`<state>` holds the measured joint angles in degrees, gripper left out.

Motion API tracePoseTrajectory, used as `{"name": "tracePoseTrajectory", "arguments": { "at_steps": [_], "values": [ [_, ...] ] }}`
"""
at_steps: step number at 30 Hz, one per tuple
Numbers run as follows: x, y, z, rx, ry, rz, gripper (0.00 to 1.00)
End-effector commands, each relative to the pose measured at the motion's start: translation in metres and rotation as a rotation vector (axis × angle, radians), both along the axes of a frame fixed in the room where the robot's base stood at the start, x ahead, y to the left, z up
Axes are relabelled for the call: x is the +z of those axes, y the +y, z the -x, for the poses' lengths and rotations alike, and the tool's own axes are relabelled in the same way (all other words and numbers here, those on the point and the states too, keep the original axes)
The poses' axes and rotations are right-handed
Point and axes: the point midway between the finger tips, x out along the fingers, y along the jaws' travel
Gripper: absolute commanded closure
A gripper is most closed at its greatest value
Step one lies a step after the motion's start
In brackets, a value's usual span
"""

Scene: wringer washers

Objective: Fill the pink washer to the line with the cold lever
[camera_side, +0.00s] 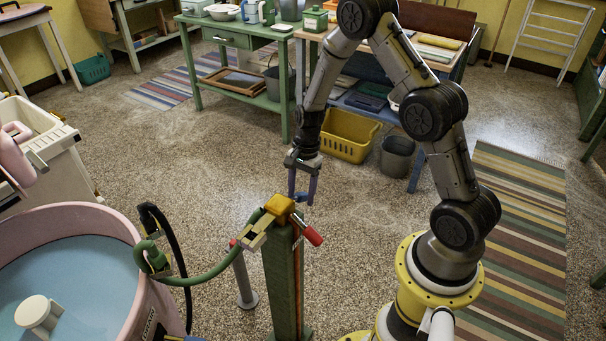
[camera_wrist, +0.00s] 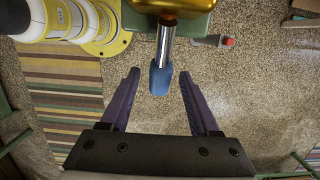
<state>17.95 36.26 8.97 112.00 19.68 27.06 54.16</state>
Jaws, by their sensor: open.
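The pink washer (camera_side: 160,300) stands at the lower left in the side view, with pale blue water (camera_side: 85,275) inside around a white agitator (camera_side: 40,313). I cannot make out a fill line. A green post (camera_side: 282,275) carries a brass-yellow valve block (camera_side: 279,207). Its blue-tipped cold lever (camera_wrist: 161,78) points into the gap between my fingers in the wrist view.
A green hose (camera_side: 215,275) runs from the post to the washer rim, where a black hose (camera_side: 170,235) also hangs. A white wringer machine (camera_side: 45,150) stands at the left. Tables with a yellow basket (camera_side: 348,135) and a grey bucket (camera_side: 397,157) are behind.

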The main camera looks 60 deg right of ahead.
Motion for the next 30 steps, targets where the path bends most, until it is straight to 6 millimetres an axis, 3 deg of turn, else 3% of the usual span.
{"name": "tracePoseTrajectory", "arguments": {
  "at_steps": [12,18,30],
  "values": [
    [0.084,-0.014,-0.001,-0.002,-0.006,0.002,0.38],
    [0.115,-0.019,-0.001,-0.001,-0.004,0.001,0.38],
    [0.129,-0.021,0.000,-0.001,0.000,0.000,0.38]
  ]
}}
